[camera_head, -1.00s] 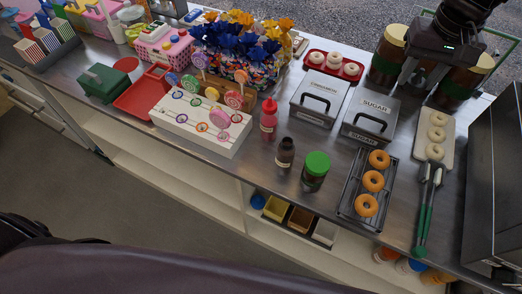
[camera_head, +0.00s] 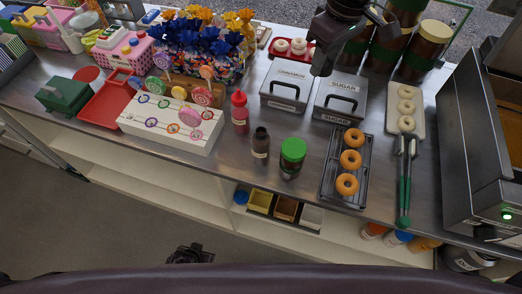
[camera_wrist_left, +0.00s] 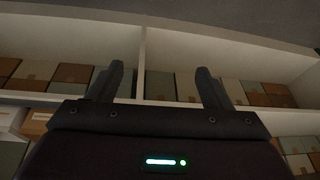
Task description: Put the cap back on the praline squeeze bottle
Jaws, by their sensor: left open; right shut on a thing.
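The dark brown bottle (camera_head: 261,143), which looks like the praline squeeze bottle, stands upright on the steel counter, with no pointed cap visible on its top. A red squeeze bottle (camera_head: 239,113) with a pointed cap stands behind it to the left. My right gripper (camera_head: 322,68) is above the back of the counter, over the lidded tins and well behind and right of the brown bottle. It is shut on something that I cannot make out. My left gripper (camera_wrist_left: 163,88) is open and empty in the left wrist view, facing shelves. The loose cap is not seen.
A green-lidded jar (camera_head: 292,156) stands close right of the brown bottle. Further right are a doughnut rack (camera_head: 331,180) and green-handled tongs (camera_head: 404,185). A white lollipop stand (camera_head: 190,141) is to the left. Sugar (camera_head: 339,99) and cinnamon (camera_head: 286,94) tins stand behind.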

